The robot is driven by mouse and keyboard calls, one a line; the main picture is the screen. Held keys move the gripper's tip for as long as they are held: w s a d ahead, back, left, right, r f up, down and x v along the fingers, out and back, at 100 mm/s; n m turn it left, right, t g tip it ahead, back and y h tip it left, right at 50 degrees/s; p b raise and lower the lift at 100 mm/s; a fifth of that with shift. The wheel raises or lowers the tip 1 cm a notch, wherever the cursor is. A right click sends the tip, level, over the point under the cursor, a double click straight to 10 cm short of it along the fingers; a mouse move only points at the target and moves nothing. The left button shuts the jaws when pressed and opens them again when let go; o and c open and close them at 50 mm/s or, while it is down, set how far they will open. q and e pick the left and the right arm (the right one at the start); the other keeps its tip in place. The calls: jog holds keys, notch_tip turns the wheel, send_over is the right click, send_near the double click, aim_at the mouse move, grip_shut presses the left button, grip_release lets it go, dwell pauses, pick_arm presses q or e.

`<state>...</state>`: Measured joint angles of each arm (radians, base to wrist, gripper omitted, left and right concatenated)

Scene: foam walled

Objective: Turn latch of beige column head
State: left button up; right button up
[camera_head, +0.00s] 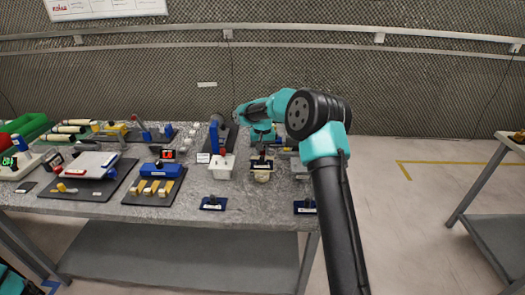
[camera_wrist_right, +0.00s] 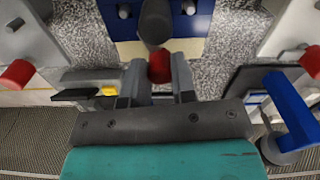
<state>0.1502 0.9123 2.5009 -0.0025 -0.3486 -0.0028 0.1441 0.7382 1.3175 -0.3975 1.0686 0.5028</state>
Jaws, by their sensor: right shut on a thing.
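The beige column head (camera_head: 262,177) stands near the front right of the grey table, with a dark blue plate (camera_head: 262,164) on it. In the right wrist view the blue plate (camera_wrist_right: 200,28) has a beige strip along its edge. A dark grey latch lever (camera_wrist_right: 156,22) with a red tip (camera_wrist_right: 159,67) crosses it. My right gripper (camera_wrist_right: 159,80) is shut on the red tip, one finger on each side. In the head view this gripper (camera_head: 262,143) reaches down from above, its fingertips hard to make out. My left gripper is not in view.
A white column head (camera_head: 222,167) with a red-tipped part stands close on the left. Other red-tipped latches (camera_wrist_right: 17,74) flank the gripper, and a blue handle (camera_wrist_right: 290,110) is to its right. Small blue plates (camera_head: 213,203) lie along the front edge. Trays and tools fill the left side.

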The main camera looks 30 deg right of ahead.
jog(key=n, duration=1.3)
jog(key=shift+n, duration=0.4)
jog(key=o, duration=0.9)
jog(key=shift+m, duration=0.4)
